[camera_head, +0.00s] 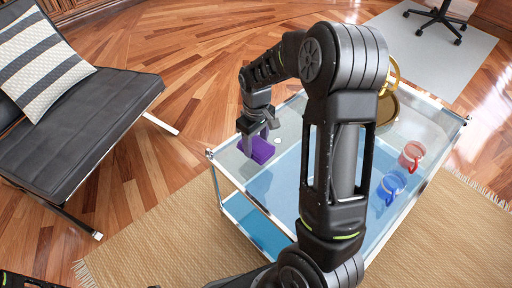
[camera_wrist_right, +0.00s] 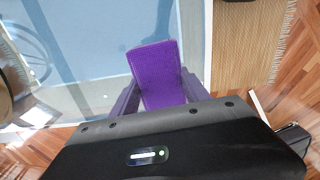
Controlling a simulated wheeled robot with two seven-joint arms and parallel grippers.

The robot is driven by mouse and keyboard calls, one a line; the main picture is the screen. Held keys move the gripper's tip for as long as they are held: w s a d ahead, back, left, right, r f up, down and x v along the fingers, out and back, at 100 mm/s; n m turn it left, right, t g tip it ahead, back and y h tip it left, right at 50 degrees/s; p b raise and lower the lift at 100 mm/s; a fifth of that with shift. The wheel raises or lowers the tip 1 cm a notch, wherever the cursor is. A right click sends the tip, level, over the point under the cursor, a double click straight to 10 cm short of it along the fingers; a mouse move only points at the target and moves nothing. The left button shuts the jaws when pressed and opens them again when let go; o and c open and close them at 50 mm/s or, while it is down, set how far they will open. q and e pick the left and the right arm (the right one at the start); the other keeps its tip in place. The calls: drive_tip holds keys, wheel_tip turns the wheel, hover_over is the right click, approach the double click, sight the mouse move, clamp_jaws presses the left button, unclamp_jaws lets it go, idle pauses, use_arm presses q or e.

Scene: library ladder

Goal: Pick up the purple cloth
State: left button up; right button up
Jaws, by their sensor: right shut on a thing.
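The purple cloth (camera_head: 262,151) is a small folded block at the left end of the glass-topped cart (camera_head: 228,165). My right gripper (camera_head: 258,140) points down at it and is shut on it. In the right wrist view the cloth (camera_wrist_right: 156,72) sits between the two fingers (camera_wrist_right: 158,100) and sticks out past them. I cannot tell whether the cloth touches the glass or is just above it. My left gripper is not clearly in view; only a dark bit of my own body shows at the bottom left.
A red cup (camera_head: 411,156) and a blue cup (camera_head: 390,188) stand on the cart's right part. A gold object (camera_head: 388,105) is partly hidden behind my right arm. A black lounge chair (camera_head: 75,130) with a striped cushion (camera_head: 38,65) stands at left. A woven rug (camera_head: 160,245) lies below.

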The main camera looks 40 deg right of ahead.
sight(256, 143)
wheel_tip(256, 143, up, 5)
drive_tip(key=shift+f+p, duration=0.2)
drive_tip(key=shift+p, duration=0.2)
drive_tip(key=o, duration=0.8)
drive_tip(key=c, duration=0.6)
drive_tip(key=shift+m, duration=0.9)
drive_tip(key=w+a+r, duration=0.3)
drive_tip(key=a+r, duration=0.1)
drive_tip(key=a, duration=0.2)
drive_tip(key=w+a+r, duration=0.3)
drive_tip(key=a+r, duration=0.1)
drive_tip(key=a, duration=0.2)
drive_tip(key=w+a+r, duration=0.3)
drive_tip(key=a+r, duration=0.2)
drive_tip(key=a, duration=0.1)
drive_tip(key=shift+w+a, duration=0.1)
drive_tip(key=shift+w, duration=0.15)
drive_tip(key=shift+c, duration=0.2)
